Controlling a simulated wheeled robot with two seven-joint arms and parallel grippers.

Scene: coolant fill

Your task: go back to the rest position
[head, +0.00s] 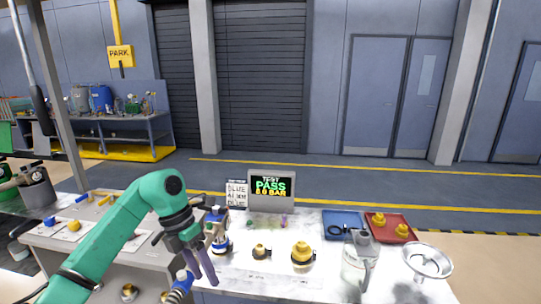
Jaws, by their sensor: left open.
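My left arm reaches in from the left, with its green links over the left bench and the front left of the white table. My left gripper (202,272) points down and is open, with nothing seen between its fingers. It is left of a blue-and-white fitting (218,240) and close to a blue-and-white striped piece (180,286) at the lower edge. I cannot tell if it touches either. My right gripper is not in view.
A small brass-and-black cap (261,252) and yellow cap (302,254) stand mid-table. A clear jug (354,268), funnel (428,260), blue tray (335,217) and red tray (378,238) with yellow caps are right. A display (271,186) reads "TEST PASS". The left bench (60,240) holds tools.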

